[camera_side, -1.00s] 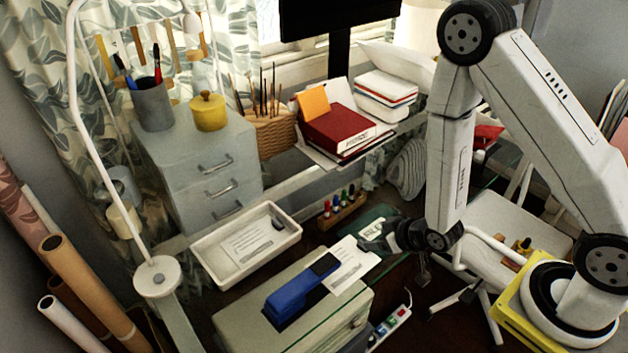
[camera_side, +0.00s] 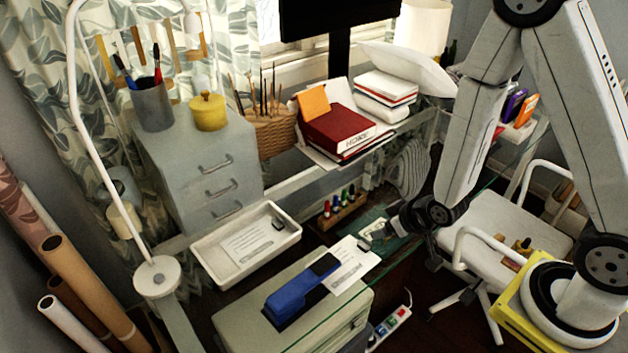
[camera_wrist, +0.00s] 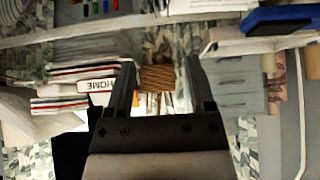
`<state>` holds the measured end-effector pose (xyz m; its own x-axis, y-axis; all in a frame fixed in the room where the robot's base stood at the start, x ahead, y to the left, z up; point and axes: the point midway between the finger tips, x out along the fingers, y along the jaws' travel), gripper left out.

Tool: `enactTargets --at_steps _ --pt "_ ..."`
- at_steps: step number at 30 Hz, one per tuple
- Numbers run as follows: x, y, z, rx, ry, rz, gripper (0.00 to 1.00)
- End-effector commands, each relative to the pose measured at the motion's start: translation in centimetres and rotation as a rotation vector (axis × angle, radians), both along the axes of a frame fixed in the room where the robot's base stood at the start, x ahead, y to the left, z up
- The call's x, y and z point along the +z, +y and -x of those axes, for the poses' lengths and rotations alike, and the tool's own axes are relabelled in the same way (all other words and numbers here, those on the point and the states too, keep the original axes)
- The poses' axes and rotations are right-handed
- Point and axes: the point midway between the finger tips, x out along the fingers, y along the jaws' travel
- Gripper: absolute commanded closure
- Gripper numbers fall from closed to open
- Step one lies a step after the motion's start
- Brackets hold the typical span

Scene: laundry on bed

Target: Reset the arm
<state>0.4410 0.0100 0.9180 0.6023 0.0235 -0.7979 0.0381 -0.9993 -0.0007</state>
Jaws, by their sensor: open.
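My gripper (camera_wrist: 160,66) is open in the wrist view, with its two dark fingers apart and nothing held between them. The wicker basket (camera_wrist: 157,78) shows beyond the fingers, in the background. In the side view my gripper (camera_side: 376,234) is small and dark, above the glass desk and just right of a white paper sheet (camera_side: 352,264). Its fingertips are hard to make out there. A blue stapler (camera_side: 300,290) lies left of it, partly over the sheet's edge. The stapler also shows at the top right of the wrist view (camera_wrist: 280,20).
A white tray (camera_side: 243,276) with a paper in it lies at left. A marker rack (camera_side: 343,206), red book (camera_side: 338,128) and grey drawer unit (camera_side: 200,165) stand behind. A white chair (camera_side: 490,225) is at right. A lamp pole (camera_side: 95,130) rises at left.

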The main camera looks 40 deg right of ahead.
Motion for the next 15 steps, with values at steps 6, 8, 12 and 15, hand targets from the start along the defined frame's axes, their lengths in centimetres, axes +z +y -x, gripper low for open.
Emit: enactTargets --at_steps 6,8,12,15 --pt "2.9 -0.3 0.1 -0.011 0.101 0.005 0.31" --pt "3.7 -0.4 0.3 -0.013 0.131 0.006 0.31" --pt "5.7 -0.6 1.0 -0.02 0.203 0.008 0.31" --pt "7.2 -0.7 1.7 -0.024 0.253 0.009 0.31"
